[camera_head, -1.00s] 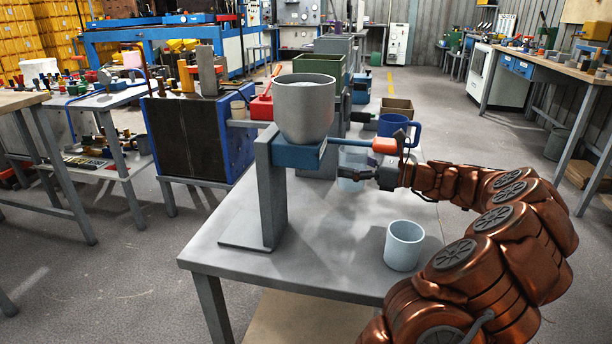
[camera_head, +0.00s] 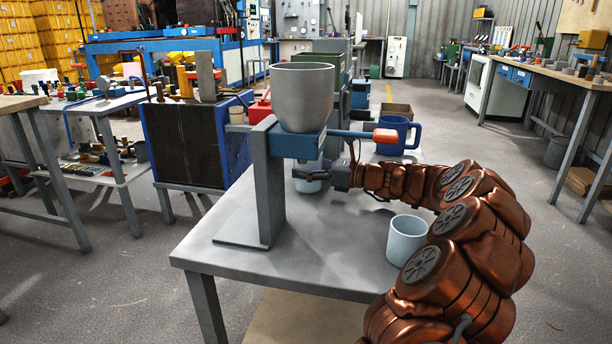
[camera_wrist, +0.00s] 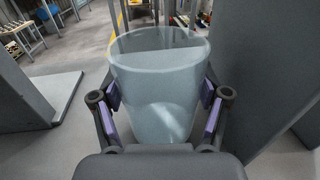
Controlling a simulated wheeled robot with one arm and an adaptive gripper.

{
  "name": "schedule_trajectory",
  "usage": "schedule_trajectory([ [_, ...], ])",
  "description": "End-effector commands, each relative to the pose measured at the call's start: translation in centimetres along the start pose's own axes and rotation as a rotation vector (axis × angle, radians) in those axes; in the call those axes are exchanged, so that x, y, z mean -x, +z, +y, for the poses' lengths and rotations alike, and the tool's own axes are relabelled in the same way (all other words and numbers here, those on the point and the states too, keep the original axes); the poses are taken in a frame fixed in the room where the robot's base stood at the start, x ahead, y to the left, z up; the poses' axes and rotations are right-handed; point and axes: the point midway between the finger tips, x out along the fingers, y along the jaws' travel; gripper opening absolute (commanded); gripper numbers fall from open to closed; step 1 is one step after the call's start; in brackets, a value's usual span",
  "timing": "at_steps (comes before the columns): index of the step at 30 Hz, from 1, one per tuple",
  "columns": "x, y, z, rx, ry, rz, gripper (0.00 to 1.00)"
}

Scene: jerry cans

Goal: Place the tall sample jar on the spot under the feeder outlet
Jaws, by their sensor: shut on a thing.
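The pale blue, translucent sample jar (camera_head: 308,184) is upright in my gripper (camera_head: 307,174), directly below the feeder's blue outlet block (camera_head: 297,145) in the head view. The block hides the jar's top. In the wrist view, the jar (camera_wrist: 158,85) sits between the purple finger pads of my gripper (camera_wrist: 160,100), which touch its sides. The feeder has a grey hopper (camera_head: 303,95) on a grey upright (camera_head: 268,185). The spot under the outlet is hidden, and I cannot tell whether the jar's base touches the table.
A second pale blue cup (camera_head: 406,240) stands on the grey table (camera_head: 340,262), right of the feeder. The feeder's orange-tipped lever (camera_head: 385,136) reaches over my wrist. A blue mug (camera_head: 396,134) stands farther back. The table's front middle is clear.

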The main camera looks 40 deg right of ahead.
Motion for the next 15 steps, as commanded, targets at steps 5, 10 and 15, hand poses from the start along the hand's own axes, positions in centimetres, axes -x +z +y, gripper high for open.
schedule_trajectory([
  [5, 0.01, -0.55, 0.0, 0.0, 0.0, -0.001, 0.4],
  [10, 0.02, -0.53, -0.01, 0.001, 0.0, -0.001, 0.4],
  [15, 0.02, -0.82, -0.01, 0.001, 0.0, 0.0, 0.81],
])
